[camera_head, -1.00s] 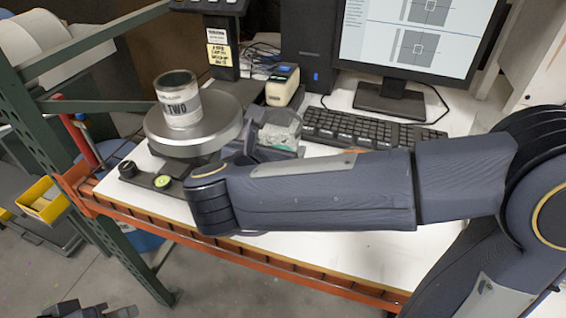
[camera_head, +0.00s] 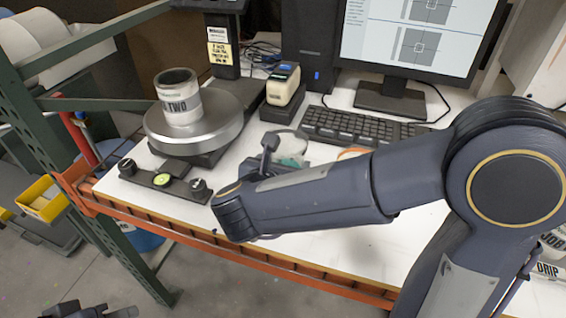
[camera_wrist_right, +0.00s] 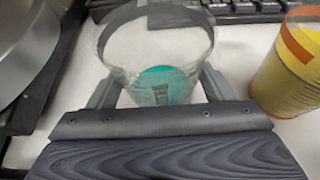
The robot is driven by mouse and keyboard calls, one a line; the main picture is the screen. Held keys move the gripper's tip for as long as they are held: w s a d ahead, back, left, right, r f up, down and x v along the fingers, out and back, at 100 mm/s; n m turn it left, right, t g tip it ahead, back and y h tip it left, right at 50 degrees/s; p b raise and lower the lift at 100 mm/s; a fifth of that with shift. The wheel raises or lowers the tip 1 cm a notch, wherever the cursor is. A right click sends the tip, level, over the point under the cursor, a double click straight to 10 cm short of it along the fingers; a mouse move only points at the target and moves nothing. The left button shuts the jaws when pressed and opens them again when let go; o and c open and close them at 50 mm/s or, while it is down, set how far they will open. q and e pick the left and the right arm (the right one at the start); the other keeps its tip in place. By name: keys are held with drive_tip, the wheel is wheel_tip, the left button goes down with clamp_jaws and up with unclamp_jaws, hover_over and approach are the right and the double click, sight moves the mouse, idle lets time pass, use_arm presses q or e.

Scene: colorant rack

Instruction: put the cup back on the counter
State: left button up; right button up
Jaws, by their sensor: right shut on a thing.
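The cup (camera_head: 293,147) is clear, with teal at its bottom. It shows in the head view beyond my right wrist, partly hidden by the arm. In the right wrist view the cup (camera_wrist_right: 155,45) sits between the two fingers of my right gripper (camera_wrist_right: 158,92), which is shut on it. In the head view the right gripper (camera_head: 270,152) is mostly hidden behind its wrist. The cup is over the white counter (camera_head: 330,215), right of the scale; I cannot tell whether its base touches. A dark piece of my left gripper (camera_head: 97,311) shows at the bottom left edge.
The scale (camera_head: 215,140) bears a can marked TWO (camera_head: 181,103). A keyboard (camera_head: 355,129) lies behind the cup, below the monitor (camera_head: 415,35). A yellow cup with an orange rim (camera_wrist_right: 290,70) stands close right of the gripper. The counter's front has an orange rail (camera_head: 270,267).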

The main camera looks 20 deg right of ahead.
drive_tip(key=shift+f, duration=0.15)
drive_tip(key=o, duration=1.1)
drive_tip(key=shift+r, duration=0.2)
drive_tip(key=v, duration=1.2)
